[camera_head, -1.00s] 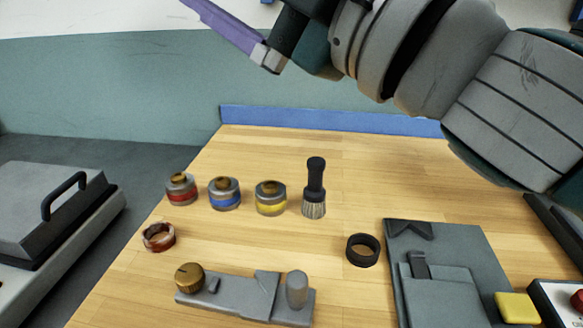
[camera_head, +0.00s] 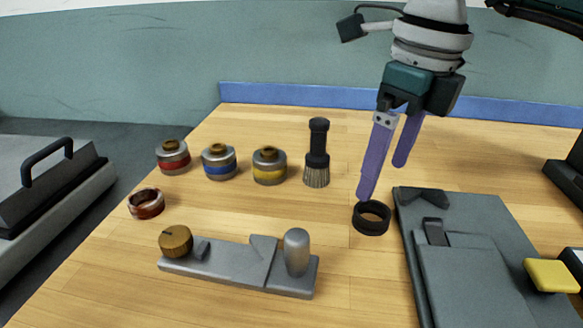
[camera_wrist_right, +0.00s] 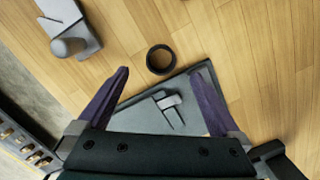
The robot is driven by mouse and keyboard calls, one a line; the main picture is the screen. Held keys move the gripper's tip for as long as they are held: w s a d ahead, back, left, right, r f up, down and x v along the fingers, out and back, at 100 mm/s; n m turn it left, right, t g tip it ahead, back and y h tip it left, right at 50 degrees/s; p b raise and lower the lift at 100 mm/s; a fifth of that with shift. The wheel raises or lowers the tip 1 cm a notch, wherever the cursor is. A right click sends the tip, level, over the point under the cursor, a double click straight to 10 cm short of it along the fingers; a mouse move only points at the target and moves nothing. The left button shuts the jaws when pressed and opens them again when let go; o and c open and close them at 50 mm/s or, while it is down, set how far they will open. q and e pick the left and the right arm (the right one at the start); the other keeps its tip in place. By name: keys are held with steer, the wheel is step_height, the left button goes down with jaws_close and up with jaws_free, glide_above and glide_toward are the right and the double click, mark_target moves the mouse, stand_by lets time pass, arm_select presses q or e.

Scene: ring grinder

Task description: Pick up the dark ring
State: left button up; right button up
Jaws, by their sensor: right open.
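The dark ring (camera_head: 371,218) lies flat on the wooden table, just left of the grey plate fixture. In the right wrist view the dark ring (camera_wrist_right: 160,59) sits ahead of and between the two purple fingers. My right gripper (camera_head: 384,182) is open and empty, pointing down, its fingertips above and behind the ring. It also shows in the right wrist view (camera_wrist_right: 163,72), fingers spread wide. A reddish-brown ring (camera_head: 146,204) lies at the far left of the table. My left gripper is not in view.
Three banded jars, red (camera_head: 173,157), blue (camera_head: 219,162) and yellow (camera_head: 269,166), stand with a brush (camera_head: 317,153) at the back. A metal clamp block (camera_head: 236,262) is in front. The grey plate (camera_head: 458,240) and yellow block (camera_head: 551,275) are at right.

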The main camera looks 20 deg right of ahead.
mark_target(376, 203)
steer(key=f, duration=0.7)
steer(key=shift+w, duration=0.25)
steer(key=shift+c, duration=0.4)
steer(key=c, duration=1.5)
